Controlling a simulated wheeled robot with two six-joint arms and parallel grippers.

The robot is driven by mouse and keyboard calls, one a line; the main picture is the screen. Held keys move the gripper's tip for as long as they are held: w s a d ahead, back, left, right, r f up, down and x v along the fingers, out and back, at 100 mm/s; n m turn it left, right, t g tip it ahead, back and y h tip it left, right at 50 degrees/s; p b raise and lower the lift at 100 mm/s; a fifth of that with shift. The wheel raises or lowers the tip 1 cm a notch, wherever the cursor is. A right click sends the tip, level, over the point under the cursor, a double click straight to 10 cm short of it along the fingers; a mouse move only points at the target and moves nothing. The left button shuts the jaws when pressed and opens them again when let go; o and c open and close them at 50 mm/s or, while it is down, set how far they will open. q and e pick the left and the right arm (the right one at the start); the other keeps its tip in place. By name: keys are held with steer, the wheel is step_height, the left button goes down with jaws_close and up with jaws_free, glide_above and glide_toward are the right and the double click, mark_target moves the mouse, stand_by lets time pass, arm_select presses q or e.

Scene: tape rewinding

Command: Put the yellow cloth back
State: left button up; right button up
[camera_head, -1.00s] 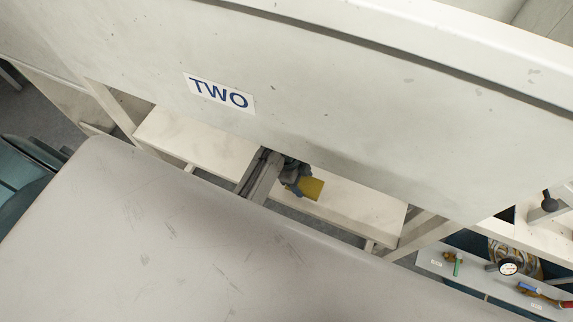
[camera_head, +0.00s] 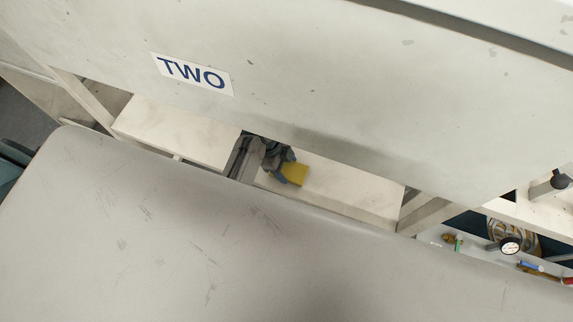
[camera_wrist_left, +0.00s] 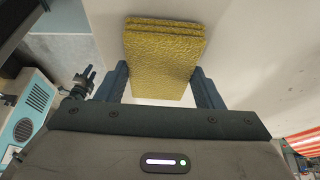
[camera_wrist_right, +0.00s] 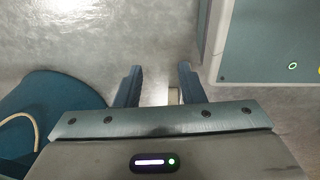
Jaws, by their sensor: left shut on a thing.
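The yellow cloth (camera_head: 295,174) is a folded, textured pad, held over the pale shelf (camera_head: 340,190) below the panel. In the left wrist view the cloth (camera_wrist_left: 163,62) sits between both fingers, its layered folded edge at the top. My left gripper (camera_wrist_left: 160,72) is shut on it; the same gripper (camera_head: 283,166) is partly hidden under the panel in the head view. Whether the cloth touches the shelf is unclear. My right gripper (camera_wrist_right: 160,72) shows only in its wrist view, open and empty above a grey floor.
A large pale panel with a "TWO" label (camera_head: 192,74) overhangs the shelf. In the right wrist view a grey-green cabinet (camera_wrist_right: 265,45) is at the right and a teal rounded thing (camera_wrist_right: 45,118) at the left.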

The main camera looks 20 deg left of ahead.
arm_select(q)
steer(key=o, duration=0.9)
steer(key=shift+f, duration=0.15)
steer(key=shift+r, duration=0.3)
steer(key=b+v, duration=0.1)
steer(key=v, duration=0.3)
steer(key=shift+w+a+r, duration=0.1)
steer(key=shift+a+r, duration=0.05)
steer(key=shift+r, duration=0.05)
steer(key=a+b, duration=0.3)
steer(key=a, duration=0.8)
steer(key=shift+w, duration=0.15)
steer(key=shift+a+r+b, duration=0.1)
steer(key=shift+a+b, duration=0.2)
steer(key=shift+a, duration=0.2)
arm_select(e)
steer(key=shift+s+a+f, duration=0.1)
steer(key=shift+s+f, duration=0.25)
steer(key=shift+f, duration=0.45)
steer(key=shift+s+a+f, duration=0.15)
steer(key=shift+s+f, duration=0.25)
steer(key=shift+f, duration=0.45)
steer(key=shift+s+a+f, duration=0.1)
steer(key=shift+s+f, duration=0.25)
steer(key=shift+f, duration=0.45)
